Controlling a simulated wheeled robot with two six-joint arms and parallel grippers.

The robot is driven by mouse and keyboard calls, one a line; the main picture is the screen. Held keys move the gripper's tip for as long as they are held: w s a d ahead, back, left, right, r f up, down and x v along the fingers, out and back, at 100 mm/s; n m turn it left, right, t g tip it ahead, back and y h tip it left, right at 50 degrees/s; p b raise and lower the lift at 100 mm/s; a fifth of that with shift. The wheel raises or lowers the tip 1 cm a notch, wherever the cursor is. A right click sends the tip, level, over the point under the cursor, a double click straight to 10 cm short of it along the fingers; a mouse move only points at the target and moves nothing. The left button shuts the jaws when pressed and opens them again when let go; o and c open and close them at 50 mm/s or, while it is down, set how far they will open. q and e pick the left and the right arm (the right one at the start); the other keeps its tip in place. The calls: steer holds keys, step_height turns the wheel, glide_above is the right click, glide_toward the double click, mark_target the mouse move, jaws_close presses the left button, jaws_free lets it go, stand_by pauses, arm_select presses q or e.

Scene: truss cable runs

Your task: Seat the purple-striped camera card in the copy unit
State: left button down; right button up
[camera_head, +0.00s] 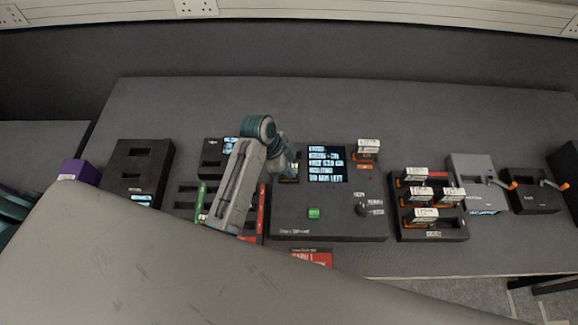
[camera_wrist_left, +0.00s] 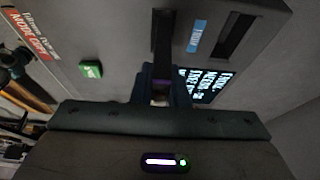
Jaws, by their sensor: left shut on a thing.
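The copy unit (camera_head: 335,222) is a dark box with a lit screen (camera_head: 326,164), a green button (camera_head: 314,213) and a slot on each side of the screen. My left gripper (camera_head: 289,174) is at its left slot, left of the screen. In the left wrist view the gripper (camera_wrist_left: 161,97) is shut on a small card (camera_wrist_left: 160,86) with a purplish band, mostly hidden between the fingers. A dark slot-like strip (camera_wrist_left: 163,35) lies just beyond it. I cannot tell whether the card is inside the slot. My right gripper is not in view.
A white-labelled card (camera_head: 367,149) stands in the unit's right slot. To the right, a dark rack (camera_head: 432,234) holds several white-and-orange cards. A grey box (camera_head: 474,172) stands beyond it. A purple block (camera_head: 82,171) is at the left. The bench behind the unit is clear.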

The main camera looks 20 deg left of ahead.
arm_select(q)
steer(key=shift+f, duration=1.55)
stand_by(1.7)
steer(key=c, duration=1)
jaws_free()
steer(key=shift+r, duration=3.75)
steer(key=shift+f, duration=0.1)
